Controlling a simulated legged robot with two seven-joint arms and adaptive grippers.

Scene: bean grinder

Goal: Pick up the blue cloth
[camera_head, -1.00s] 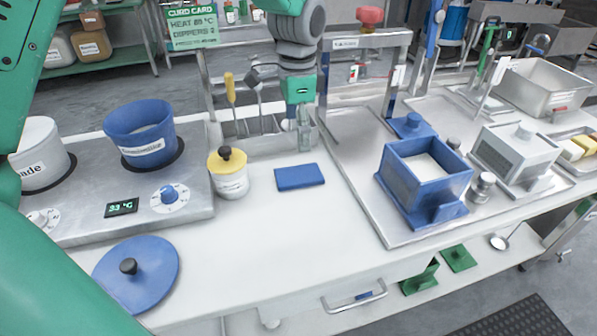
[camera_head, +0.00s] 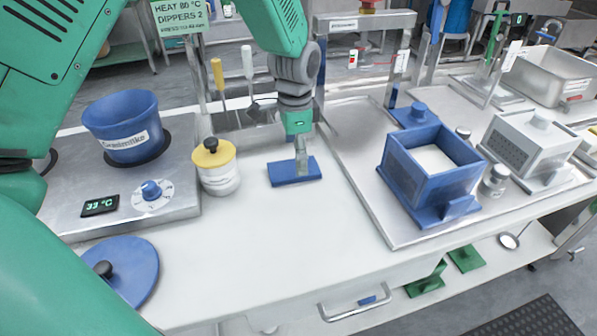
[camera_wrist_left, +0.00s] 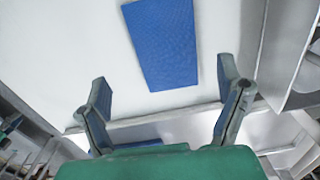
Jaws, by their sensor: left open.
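The blue cloth (camera_head: 284,175) is a flat folded rectangle on the white worktop, right of the yellow-lidded jar. My left gripper (camera_head: 301,168) points down over the cloth and covers part of its far side in the head view. In the left wrist view the cloth (camera_wrist_left: 160,45) lies beyond the two spread fingers of the left gripper (camera_wrist_left: 163,82), roughly in line with the gap between them. The gripper is open and holds nothing. I cannot tell its exact height above the cloth. My right gripper is not in view.
The yellow-lidded jar (camera_head: 217,174) stands left of the cloth. A steel tray (camera_head: 400,235) with a blue box (camera_head: 432,181) lies to the right. A hot plate (camera_head: 75,217) with a blue pot (camera_head: 124,128) is at left. The worktop in front of the cloth is clear.

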